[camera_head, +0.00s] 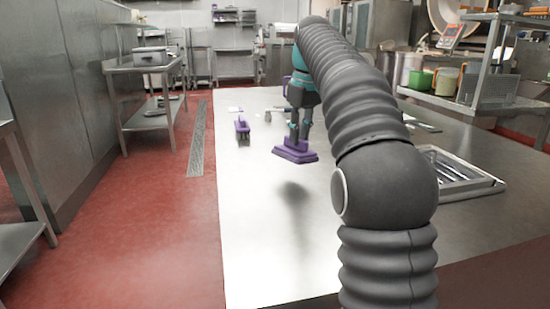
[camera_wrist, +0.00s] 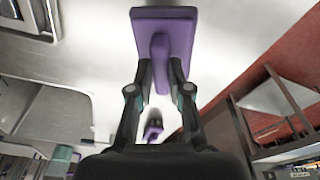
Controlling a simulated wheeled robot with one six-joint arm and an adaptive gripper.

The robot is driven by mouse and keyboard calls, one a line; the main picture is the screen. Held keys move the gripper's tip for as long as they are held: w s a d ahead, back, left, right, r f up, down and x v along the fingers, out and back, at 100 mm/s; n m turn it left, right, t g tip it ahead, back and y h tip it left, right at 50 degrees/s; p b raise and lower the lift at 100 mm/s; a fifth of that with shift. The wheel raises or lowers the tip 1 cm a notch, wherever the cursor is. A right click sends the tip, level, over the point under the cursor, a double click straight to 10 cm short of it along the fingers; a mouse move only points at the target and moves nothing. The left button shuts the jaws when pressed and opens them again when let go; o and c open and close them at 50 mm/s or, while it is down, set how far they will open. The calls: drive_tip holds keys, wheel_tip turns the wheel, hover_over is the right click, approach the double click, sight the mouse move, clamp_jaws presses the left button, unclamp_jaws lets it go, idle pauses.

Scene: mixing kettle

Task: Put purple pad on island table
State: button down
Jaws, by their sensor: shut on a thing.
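The purple pad (camera_head: 295,151) is a flat plate with a raised grip. It also shows in the wrist view (camera_wrist: 178,25). My gripper (camera_head: 298,126) is shut on the pad's grip, one finger on each side, as the wrist view also shows (camera_wrist: 160,65). The pad hangs above the steel island table (camera_head: 262,240), and a soft shadow lies on the bare tabletop in front of it. The contact between fingers and grip is small in the head view.
A second purple tool (camera_head: 242,127) stands near the table's left edge. A metal tray (camera_head: 465,180) lies at the right. A steel shelf (camera_head: 500,105) with a green container (camera_head: 421,80) stands beyond. The front left tabletop is clear.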

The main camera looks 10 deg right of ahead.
drive_tip(key=a+f, duration=0.2)
drive_tip(key=a, duration=0.1)
drive_tip(key=a+f+b, duration=0.1)
drive_tip(key=a, duration=0.1)
drive_tip(key=shift+w+a+f, duration=0.15)
drive_tip(key=shift+w+f, duration=0.05)
drive_tip(key=shift+w, duration=0.05)
drive_tip(key=shift+s+f+b, duration=0.1)
drive_tip(key=shift+f+b, duration=0.5)
drive_tip(key=shift+f, duration=1.5)
drive_tip(key=shift+c, duration=1.3)
unclamp_jaws()
drive_tip(key=shift+f, duration=0.1)
drive_tip(key=shift+r, duration=0.3)
wheel_tip(320, 180, up, 12)
drive_tip(key=s+p, duration=0.1)
drive_tip(key=p, duration=0.1)
drive_tip(key=shift+s+d, duration=0.25)
drive_tip(key=shift+d, duration=0.1)
